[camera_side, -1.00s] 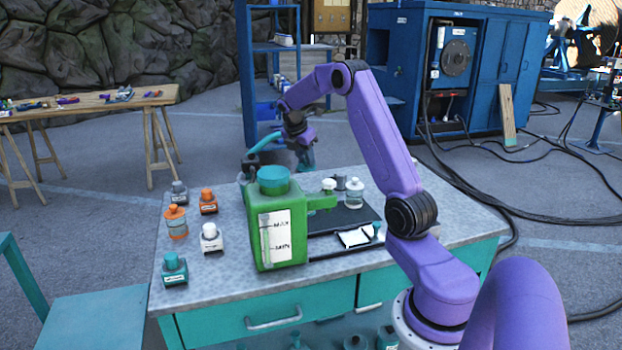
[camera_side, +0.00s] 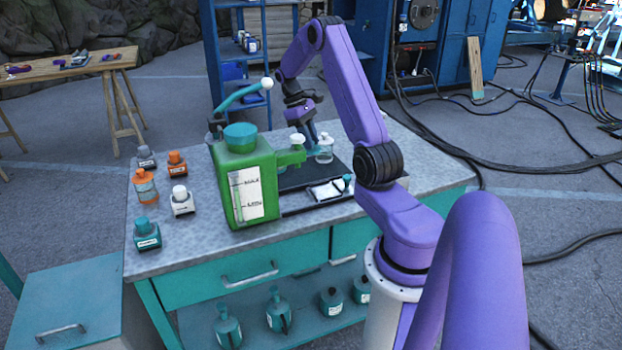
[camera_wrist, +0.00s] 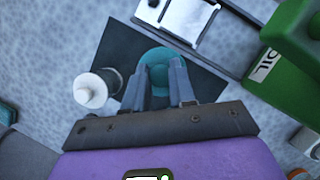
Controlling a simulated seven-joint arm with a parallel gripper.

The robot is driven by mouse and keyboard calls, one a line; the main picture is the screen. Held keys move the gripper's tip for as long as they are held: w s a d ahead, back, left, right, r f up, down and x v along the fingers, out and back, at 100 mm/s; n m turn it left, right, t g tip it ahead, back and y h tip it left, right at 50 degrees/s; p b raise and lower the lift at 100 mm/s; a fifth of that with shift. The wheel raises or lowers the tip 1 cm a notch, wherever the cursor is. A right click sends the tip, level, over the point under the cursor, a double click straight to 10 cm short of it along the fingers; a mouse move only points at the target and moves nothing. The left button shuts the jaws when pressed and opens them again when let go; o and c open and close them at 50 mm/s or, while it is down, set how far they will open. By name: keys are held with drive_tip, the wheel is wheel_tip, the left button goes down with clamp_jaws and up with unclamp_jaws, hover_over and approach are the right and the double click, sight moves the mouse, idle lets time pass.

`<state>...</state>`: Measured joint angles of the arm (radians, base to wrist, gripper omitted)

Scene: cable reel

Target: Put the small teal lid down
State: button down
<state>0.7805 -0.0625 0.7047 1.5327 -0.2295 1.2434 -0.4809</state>
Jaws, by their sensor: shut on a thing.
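The small teal lid (camera_wrist: 158,66) shows as a round disc between the fingertips of my gripper (camera_wrist: 156,82) in the wrist view. My gripper is shut on it. A dark mat (camera_wrist: 207,84) lies below. In the side view my gripper (camera_side: 311,134) points down over the back of the worktop, close to a clear bottle (camera_side: 324,149). The lid is too small and covered to make out clearly there.
A green jug (camera_side: 245,183) with a teal cap stands left of the mat. A white-topped bottle (camera_wrist: 92,90) is left of my fingers in the wrist view. A tray with a white sheet (camera_side: 327,190) lies in front. Several small bottles stand at the left.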

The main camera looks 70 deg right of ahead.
wheel_tip(320, 180, down, 10)
drive_tip(key=shift+s, duration=0.1)
idle(0.4)
drive_tip(key=shift+f, duration=0.1)
drive_tip(key=c, duration=0.9)
unclamp_jaws()
drive_tip(key=shift+c, duration=0.2)
drive_tip(key=v, duration=1.2)
drive_tip(key=shift+s, duration=0.1)
